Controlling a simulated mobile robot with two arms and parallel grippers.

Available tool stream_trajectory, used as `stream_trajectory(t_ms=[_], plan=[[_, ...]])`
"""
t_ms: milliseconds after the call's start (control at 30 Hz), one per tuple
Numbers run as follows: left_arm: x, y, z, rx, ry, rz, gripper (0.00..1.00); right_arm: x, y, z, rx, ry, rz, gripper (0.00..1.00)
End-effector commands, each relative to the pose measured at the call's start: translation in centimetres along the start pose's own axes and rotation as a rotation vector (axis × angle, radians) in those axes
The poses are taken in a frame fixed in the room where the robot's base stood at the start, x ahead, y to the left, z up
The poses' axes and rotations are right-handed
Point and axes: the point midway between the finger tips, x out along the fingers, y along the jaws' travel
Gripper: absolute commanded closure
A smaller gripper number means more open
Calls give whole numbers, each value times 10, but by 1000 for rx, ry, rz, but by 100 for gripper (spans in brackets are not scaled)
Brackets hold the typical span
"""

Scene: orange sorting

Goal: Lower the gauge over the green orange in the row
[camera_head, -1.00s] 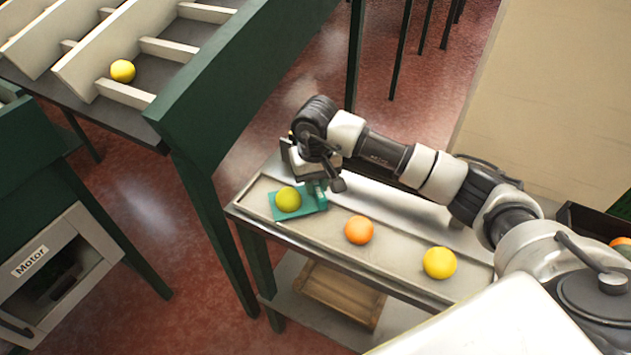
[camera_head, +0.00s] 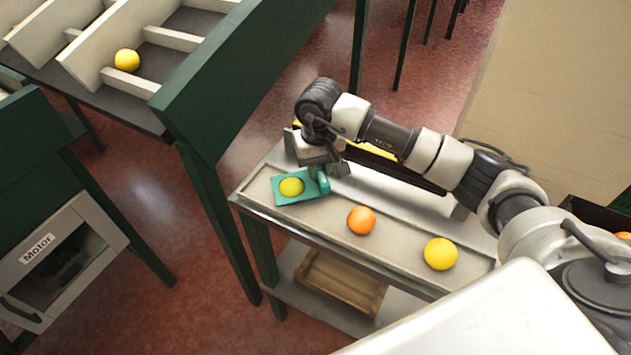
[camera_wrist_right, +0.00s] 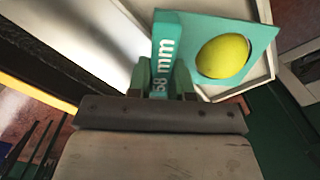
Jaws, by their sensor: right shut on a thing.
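The gauge (camera_head: 317,198) is a teal plate with a round hole and an upright handle. In the wrist view the gauge (camera_wrist_right: 166,40) reads "58 mm". My right gripper (camera_head: 322,168) is shut on its handle, at the left end of the row; its fingers also show in the wrist view (camera_wrist_right: 166,82). The yellow-green orange (camera_head: 291,187) shows through the hole, with the plate around it and hiding its lower part. In the wrist view the green orange (camera_wrist_right: 222,56) sits within the hole. My left gripper is out of view.
An orange fruit (camera_head: 361,220) and a yellow fruit (camera_head: 440,254) lie farther right in the tray (camera_head: 400,248). A dark green frame (camera_head: 215,95) stands close at left. A slotted rack with a yellow fruit (camera_head: 127,60) is at upper left.

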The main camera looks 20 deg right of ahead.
Motion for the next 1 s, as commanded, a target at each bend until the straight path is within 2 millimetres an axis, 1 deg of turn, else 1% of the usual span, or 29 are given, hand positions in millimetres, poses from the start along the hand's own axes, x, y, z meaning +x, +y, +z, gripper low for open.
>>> stream_trajectory(t_ms=[1000], plan=[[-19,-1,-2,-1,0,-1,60,-42,0,0,1,1,0,100]])
